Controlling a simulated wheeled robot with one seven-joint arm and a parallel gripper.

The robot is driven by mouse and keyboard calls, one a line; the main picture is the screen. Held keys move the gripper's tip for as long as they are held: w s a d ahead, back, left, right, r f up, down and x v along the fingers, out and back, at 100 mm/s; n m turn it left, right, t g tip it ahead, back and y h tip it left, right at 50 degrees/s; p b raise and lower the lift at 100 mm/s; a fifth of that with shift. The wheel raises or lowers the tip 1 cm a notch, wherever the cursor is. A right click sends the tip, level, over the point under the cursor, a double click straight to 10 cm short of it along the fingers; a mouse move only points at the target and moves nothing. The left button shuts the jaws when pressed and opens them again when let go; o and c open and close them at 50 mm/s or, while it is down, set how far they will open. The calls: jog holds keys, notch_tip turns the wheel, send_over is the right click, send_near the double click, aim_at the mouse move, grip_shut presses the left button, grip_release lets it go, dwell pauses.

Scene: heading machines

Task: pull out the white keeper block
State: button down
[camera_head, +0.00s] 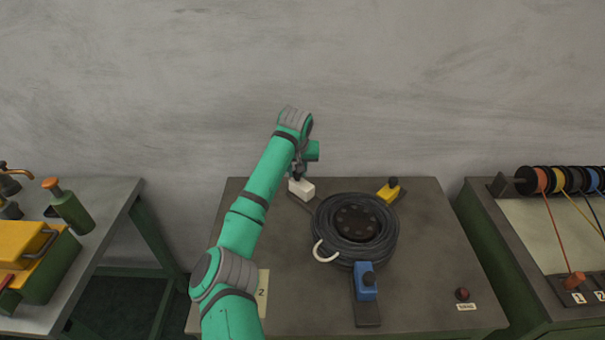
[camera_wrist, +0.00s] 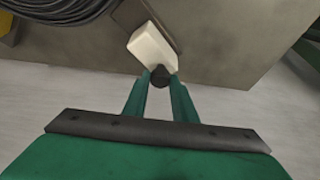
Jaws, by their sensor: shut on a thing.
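The white keeper block (camera_head: 302,188) sits at the back left of the black coil (camera_head: 355,230) in the head view. In the wrist view the white block (camera_wrist: 152,46) lies on a dark base plate (camera_wrist: 130,14), with a dark round knob (camera_wrist: 160,76) at its near end. My gripper (camera_head: 298,174) is at the block from behind; in the wrist view its two green fingers (camera_wrist: 159,82) are shut on the knob. The fingertips are partly hidden in the head view.
A yellow block (camera_head: 388,193) and a blue block (camera_head: 365,281) with dark knobs stand around the coil. A white hook (camera_head: 324,252) lies at the coil's left front. A red button (camera_head: 462,294) is at the table's front right. Neighbouring tables stand left and right.

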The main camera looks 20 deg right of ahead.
jog(key=c, duration=1.5)
grip_release()
jog(key=shift+w+a, duration=0.2)
jog(key=shift+w, duration=0.1)
jog(key=shift+o, duration=0.2)
jog(key=shift+s+r, duration=0.1)
jog(key=v, duration=1)
jog(key=shift+s+r, duration=0.2)
jog(key=shift+r, duration=0.05)
